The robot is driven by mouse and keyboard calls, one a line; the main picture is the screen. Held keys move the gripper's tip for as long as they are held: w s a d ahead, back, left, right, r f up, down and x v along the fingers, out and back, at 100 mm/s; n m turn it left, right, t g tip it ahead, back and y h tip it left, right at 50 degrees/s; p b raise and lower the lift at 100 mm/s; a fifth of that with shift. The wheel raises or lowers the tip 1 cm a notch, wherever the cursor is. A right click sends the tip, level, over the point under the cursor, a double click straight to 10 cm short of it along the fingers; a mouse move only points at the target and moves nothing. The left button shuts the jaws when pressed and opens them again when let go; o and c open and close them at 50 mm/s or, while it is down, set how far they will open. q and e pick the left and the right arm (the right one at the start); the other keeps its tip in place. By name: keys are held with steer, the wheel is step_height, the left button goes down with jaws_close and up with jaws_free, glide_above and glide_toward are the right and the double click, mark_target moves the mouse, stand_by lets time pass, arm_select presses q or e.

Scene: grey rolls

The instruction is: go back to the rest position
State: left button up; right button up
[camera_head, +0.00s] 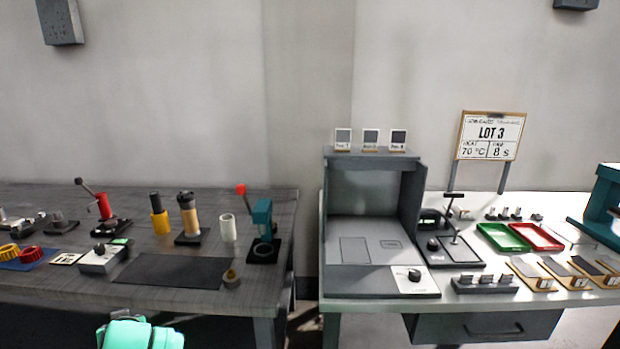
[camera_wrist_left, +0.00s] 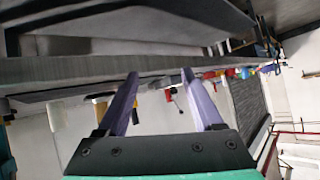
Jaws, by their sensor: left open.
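My left gripper (camera_wrist_left: 160,73) shows in the left wrist view with its two long purple-grey fingers apart and nothing between them. The underside and front edge of a table cross behind the fingertips in that view. In the head view, a mint-green part of my arm (camera_head: 140,334) shows at the bottom edge, in front of the dark left table (camera_head: 60,295). The gripper's fingers are not visible there. My right gripper is in neither view.
The left table carries yellow and red rings, a grey box, a red-handled tool, upright cylinders and a teal press (camera_head: 262,218). The white right table (camera_head: 375,302) holds a grey booth (camera_head: 411,195), green and red trays and a LOT 3 sign (camera_head: 490,136). A gap separates the tables.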

arm_select(q)
steer(key=s+d+f+m+g+h, duration=0.2)
steer(key=s+d+f+m+h, duration=0.3)
steer(key=s+d, duration=0.55)
steer(key=s+d+f+m+g+h, duration=0.2)
steer(key=s+d+f+m+h, duration=0.2)
steer(key=s+d+f, duration=0.5)
steer(key=s+d+f+g+p, duration=0.1)
steer(key=s+d+f+p, duration=0.15)
steer(key=f, duration=1.45)
steer(key=s+a+f+g, duration=0.1)
steer(key=s+a+f, duration=0.1)
steer(key=s+f, duration=0.5)
steer(key=s+a+f+p, duration=0.1)
steer(key=s+f, duration=0.5)
steer(key=s, duration=0.4)
steer(key=shift+s+a+f+m+g+y, duration=0.3)
steer(key=shift+s+a+f+m+g, duration=0.05)
steer(key=shift+a+m+g, duration=0.05)
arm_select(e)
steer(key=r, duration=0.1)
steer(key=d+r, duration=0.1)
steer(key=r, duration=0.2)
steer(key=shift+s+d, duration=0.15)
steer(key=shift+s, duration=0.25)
